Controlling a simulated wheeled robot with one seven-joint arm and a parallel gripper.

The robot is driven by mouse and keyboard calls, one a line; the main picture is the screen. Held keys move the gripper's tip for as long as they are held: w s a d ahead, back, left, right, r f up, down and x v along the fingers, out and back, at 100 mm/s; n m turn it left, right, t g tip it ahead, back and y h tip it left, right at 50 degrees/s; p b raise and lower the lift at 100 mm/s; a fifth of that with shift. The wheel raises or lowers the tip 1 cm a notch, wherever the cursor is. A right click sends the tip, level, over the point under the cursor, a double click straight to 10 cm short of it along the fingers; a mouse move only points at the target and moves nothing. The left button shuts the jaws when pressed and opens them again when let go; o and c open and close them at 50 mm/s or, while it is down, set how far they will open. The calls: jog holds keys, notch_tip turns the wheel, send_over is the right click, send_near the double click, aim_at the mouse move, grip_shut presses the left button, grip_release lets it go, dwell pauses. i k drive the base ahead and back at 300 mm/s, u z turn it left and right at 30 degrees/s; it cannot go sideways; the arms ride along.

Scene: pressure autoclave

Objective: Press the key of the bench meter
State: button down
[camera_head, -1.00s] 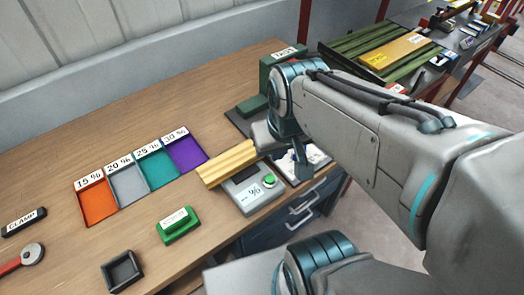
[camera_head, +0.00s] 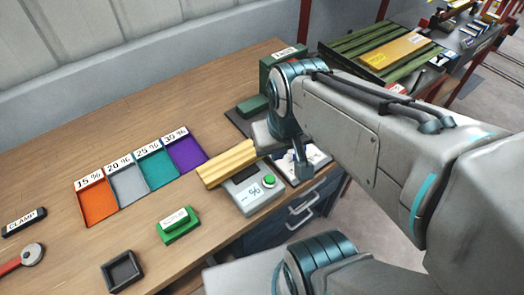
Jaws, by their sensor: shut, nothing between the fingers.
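The bench meter (camera_head: 243,203) is a grey box near the front edge of the wooden bench, with a small dark screen and a "%" mark on its face. Its key (camera_head: 269,181) is a round green button at the right of the face. My gripper (camera_head: 303,172) points down to the right of the meter, shut and empty, apart from the key in the picture; its height above the bench is hard to tell. A yellow ribbed block (camera_head: 226,163) lies at the meter's back left edge and covers part of it from view.
Four trays labelled 15 % (camera_head: 97,203), 20 % (camera_head: 128,186), 25 % (camera_head: 157,169) and 30 % (camera_head: 187,153) stand left of the meter. A green labelled block (camera_head: 178,226) and a dark square tray (camera_head: 122,271) are nearer. A green box (camera_head: 266,76) stands behind my arm.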

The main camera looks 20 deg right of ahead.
aim_at(270, 179)
jog(key=k, duration=0.5)
jog(key=z, duration=1.75)
jog(key=k, duration=0.8)
jog(key=u, duration=1.2)
jog(key=i, duration=0.5)
